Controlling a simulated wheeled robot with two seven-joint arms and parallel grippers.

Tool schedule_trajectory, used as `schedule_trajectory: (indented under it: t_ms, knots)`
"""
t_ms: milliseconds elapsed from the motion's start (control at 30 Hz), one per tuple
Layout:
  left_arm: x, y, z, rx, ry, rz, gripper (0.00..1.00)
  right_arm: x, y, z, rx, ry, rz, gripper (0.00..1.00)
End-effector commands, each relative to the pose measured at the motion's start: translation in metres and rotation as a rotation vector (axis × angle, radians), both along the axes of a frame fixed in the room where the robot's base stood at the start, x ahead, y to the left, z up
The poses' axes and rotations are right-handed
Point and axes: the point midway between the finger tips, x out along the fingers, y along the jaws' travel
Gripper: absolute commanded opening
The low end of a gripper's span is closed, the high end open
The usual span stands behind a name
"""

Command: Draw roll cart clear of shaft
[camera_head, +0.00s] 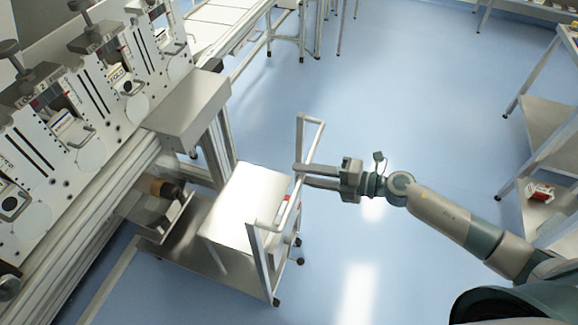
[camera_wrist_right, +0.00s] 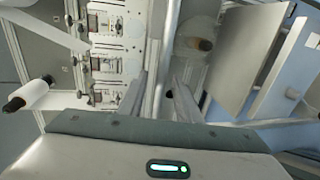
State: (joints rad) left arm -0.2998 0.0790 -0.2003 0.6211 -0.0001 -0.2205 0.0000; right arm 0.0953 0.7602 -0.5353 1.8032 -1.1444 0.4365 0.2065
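The roll cart (camera_head: 235,212) stands beside the machine, with a pale box-like body, a low grey deck and a tubular push handle (camera_head: 312,145) on its right side. A roll with a brown core (camera_head: 166,188) sits by the machine at the cart's left end; it also shows in the wrist view (camera_wrist_right: 200,44). I cannot make out the shaft or whether the roll touches the cart. My right gripper (camera_head: 299,175) is at the handle, its fingers apart. In the wrist view its fingers (camera_wrist_right: 162,95) show a gap with a pale bar between them. My left gripper is out of view.
The web converter (camera_head: 75,120) runs along the left. A grey metal box (camera_head: 190,108) juts from it above the cart. A shelf rack (camera_head: 550,130) with a red and white box (camera_head: 540,191) stands at right. Blue floor (camera_head: 400,120) is clear right of the cart.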

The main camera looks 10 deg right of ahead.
Motion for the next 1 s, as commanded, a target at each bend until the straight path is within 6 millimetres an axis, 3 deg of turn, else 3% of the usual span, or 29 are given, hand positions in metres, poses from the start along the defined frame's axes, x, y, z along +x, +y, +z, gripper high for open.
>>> schedule_trajectory:
  t_ms: [300, 733, 767, 900, 1000]
  knots:
    - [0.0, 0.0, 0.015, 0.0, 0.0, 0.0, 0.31, 0.023, 0.034, -0.007, 0.001, 0.0, 0.0, 0.31]
    - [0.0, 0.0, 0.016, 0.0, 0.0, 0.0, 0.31, 0.027, 0.04, -0.01, -0.001, 0.001, 0.001, 0.31]
    - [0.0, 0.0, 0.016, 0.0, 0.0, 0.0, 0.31, 0.027, 0.04, -0.01, -0.001, 0.001, 0.001, 0.29]
    - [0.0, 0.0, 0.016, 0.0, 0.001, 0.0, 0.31, 0.027, 0.04, -0.01, -0.001, 0.001, 0.0, 0.0]
    - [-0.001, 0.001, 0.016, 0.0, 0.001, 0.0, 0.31, 0.027, 0.04, -0.01, -0.001, 0.001, 0.0, 0.0]
